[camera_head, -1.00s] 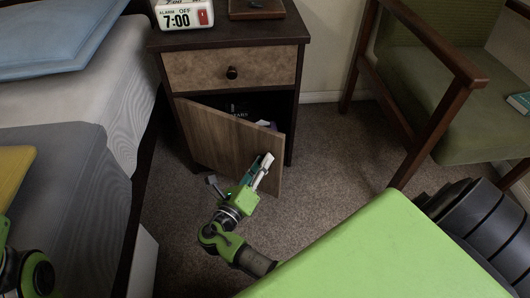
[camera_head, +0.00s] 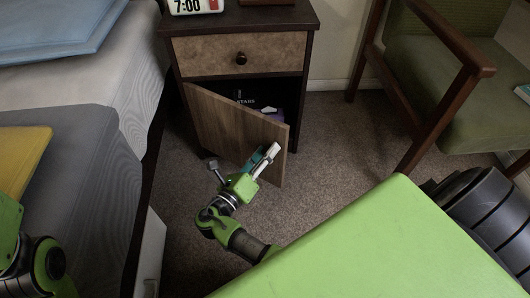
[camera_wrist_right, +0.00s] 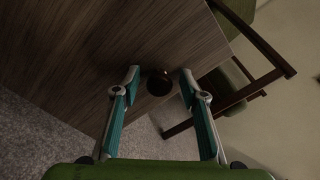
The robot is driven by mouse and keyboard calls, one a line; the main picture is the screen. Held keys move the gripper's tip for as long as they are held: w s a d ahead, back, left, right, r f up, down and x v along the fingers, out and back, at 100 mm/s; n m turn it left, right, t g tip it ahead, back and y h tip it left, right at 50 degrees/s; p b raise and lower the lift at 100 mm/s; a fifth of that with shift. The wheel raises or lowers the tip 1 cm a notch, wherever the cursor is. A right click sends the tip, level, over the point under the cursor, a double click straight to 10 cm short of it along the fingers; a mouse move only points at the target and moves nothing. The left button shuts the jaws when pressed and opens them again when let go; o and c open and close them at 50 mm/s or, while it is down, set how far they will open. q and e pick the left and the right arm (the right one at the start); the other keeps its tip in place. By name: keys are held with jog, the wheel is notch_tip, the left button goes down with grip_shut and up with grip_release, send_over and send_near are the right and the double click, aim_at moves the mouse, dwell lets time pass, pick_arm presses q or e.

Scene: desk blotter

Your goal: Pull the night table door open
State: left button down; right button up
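The night table (camera_head: 240,20) stands against the wall with its brown wooden door (camera_head: 225,125) partly open. The door is hinged at the left and swung out toward me, and the dark inside shows above and behind it. My right gripper (camera_head: 268,156) is at the door's outer face near its free edge. In the right wrist view the dark round knob (camera_wrist_right: 158,83) sits between the two fingertips of that gripper (camera_wrist_right: 160,76). The fingers are apart, with a gap on each side of the knob. My left gripper is out of view; only parts of the left arm show.
A closed drawer (camera_head: 240,53) with a knob is above the door. Items, including a purple one (camera_head: 272,114), are inside. A bed (camera_head: 75,160) stands at left, and a green armchair (camera_head: 440,90) at right. Carpet (camera_head: 325,150) is clear between the door and chair.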

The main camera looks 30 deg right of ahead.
notch_tip(320, 180, up, 10)
jog(key=shift+r, duration=0.1)
dwell(0.4)
jog(key=shift+c, duration=0.2)
